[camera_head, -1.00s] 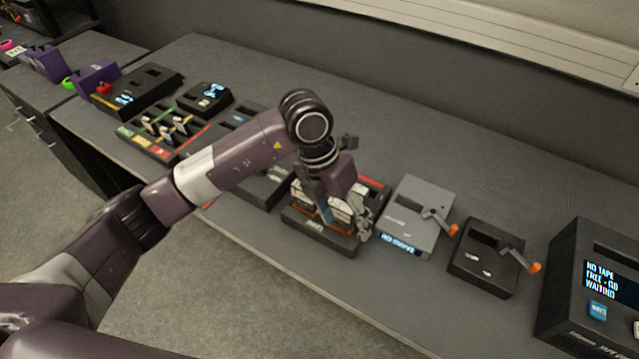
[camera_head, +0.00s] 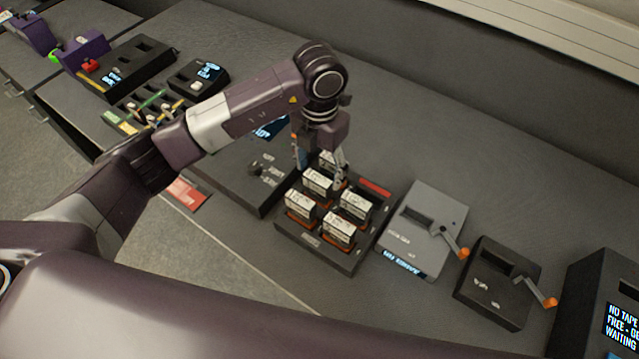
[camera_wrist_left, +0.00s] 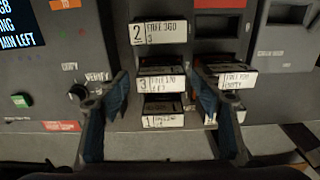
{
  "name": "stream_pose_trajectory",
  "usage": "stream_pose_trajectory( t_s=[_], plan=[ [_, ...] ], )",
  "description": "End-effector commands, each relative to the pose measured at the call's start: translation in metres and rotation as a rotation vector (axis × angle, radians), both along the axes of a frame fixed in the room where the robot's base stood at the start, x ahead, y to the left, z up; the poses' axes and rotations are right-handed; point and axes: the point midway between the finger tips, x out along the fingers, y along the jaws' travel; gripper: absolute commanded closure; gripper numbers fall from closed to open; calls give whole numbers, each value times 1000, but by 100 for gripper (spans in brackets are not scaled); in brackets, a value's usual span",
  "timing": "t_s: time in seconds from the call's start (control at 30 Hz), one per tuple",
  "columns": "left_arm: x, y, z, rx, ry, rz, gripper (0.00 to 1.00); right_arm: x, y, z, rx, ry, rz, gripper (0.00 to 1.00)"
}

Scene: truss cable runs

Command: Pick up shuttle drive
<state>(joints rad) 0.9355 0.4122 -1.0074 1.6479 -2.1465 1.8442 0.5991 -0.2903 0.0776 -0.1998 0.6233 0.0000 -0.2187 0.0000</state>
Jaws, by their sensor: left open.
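A black tray (camera_head: 312,243) holds several white-labelled drive cartridges with orange bases in two columns; which is the shuttle drive I cannot tell. In the left wrist view the left column shows cartridges marked 2 (camera_wrist_left: 160,32), 3 (camera_wrist_left: 162,83) and 1 (camera_wrist_left: 163,120), with handwritten "FREE" labels. Another column has a cartridge marked "EMPTY" (camera_wrist_left: 238,80). My left gripper (camera_head: 320,168) points down over the tray's far end, open and empty. In the wrist view its blue-padded fingers (camera_wrist_left: 157,75) stand on either side of the cartridge marked 3, apart from it. My right gripper is out of view.
A black console with a knob (camera_head: 255,168) stands left of the tray. A grey box with an orange-handled crank (camera_head: 425,235) and a smaller black crank box (camera_head: 490,290) stand to the right. The bench behind the tray is clear.

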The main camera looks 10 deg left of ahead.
Motion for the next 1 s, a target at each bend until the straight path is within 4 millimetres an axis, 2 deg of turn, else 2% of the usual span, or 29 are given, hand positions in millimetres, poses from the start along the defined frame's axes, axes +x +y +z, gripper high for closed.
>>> stream_pose_trajectory(
  t_s=[0.1, 0.27, 0.4, 0.67, 1.0],
  plan=[
    [-3, 1, -10, 1, 4, 0, 41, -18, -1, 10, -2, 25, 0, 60],
    [-8, 2, -33, 1, 6, -1, 41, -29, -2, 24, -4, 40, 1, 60],
    [-7, 2, -50, 0, 3, -1, 41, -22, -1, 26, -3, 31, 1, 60],
    [-6, 2, -55, 0, -1, -2, 41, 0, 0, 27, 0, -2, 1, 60],
    [-6, 2, -54, 0, -1, -2, 77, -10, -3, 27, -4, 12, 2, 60]
  ],
)
